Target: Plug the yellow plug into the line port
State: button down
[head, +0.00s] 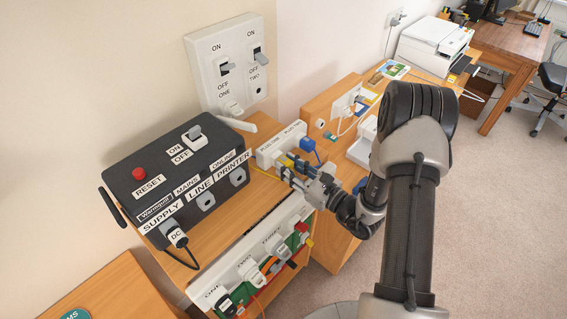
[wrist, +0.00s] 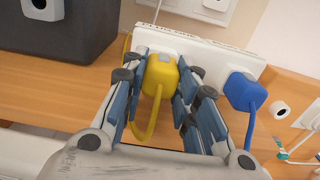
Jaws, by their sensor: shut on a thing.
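The yellow plug (wrist: 160,72) is between the fingers of my gripper (wrist: 161,88), which is shut on it. Its yellow cord loops down below it. The plug is against or just in front of a white socket strip (wrist: 213,54); I cannot tell whether it is seated there. In the head view my gripper (head: 287,168) is at the strip, right of the black box (head: 135,178), and mostly hides the plug. The line port (head: 206,201) is an empty socket on the box's front, under the LINE label, between the SUPPLY and PRINTER ports.
A blue plug (wrist: 243,92) sits in the strip just right of my gripper. A DC plug (head: 177,237) fills the supply port; the printer port (head: 238,177) is empty. A white panel (head: 245,268) with several plugs lies in front of the box. Switches (head: 230,65) are on the wall behind.

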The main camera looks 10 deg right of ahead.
aim_at(291, 168)
jog(key=shift+s+d, duration=0.3)
jog(key=shift+s, duration=0.15)
dwell(0.3)
jog(key=shift+v, duration=1.05)
jog(key=shift+s+r, duration=0.1)
